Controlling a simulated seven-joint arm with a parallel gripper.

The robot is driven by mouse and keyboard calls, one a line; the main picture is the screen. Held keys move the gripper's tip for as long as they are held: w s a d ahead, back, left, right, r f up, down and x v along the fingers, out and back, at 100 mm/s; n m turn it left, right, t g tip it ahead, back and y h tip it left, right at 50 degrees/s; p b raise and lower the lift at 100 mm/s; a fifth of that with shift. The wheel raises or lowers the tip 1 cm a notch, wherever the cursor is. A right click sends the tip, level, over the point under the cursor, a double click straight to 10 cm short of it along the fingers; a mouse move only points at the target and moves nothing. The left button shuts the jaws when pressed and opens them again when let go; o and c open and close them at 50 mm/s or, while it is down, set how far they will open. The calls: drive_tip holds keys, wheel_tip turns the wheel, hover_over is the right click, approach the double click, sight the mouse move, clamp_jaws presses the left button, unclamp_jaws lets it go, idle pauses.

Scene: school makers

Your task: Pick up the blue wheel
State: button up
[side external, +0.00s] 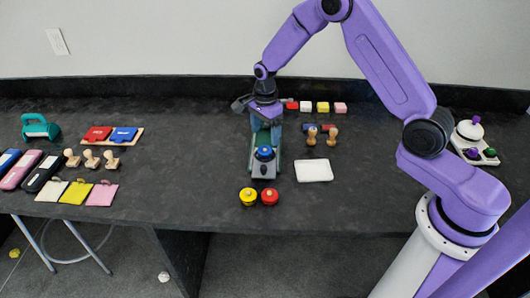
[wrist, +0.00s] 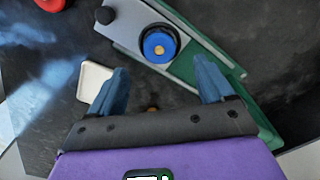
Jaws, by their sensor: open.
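The blue wheel (side external: 265,153) is a small round blue piece with a brass-coloured centre, seen in the wrist view (wrist: 159,44) seated in a black ring. It sits on a grey plate (wrist: 125,22) joined to a green device (wrist: 245,93) on the dark table. My gripper (side external: 265,122) is above the rear part of this device, behind the wheel in the side view. In the wrist view its blue fingers (wrist: 162,66) are spread apart and empty. The wheel shows beyond the fingertips, between their lines, and the fingers do not touch it.
Yellow (side external: 248,197) and red (side external: 270,197) round pieces lie at the device's front, near the table edge. A white pad (side external: 314,171) and wooden-handled stamps (side external: 332,136) stand to the right. Small coloured blocks (side external: 323,107) line the back.

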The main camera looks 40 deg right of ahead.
sight(265, 149)
drive_tip(key=shift+a+f, duration=0.1)
drive_tip(key=shift+f, duration=2.9)
drive_tip(key=c, duration=1.1)
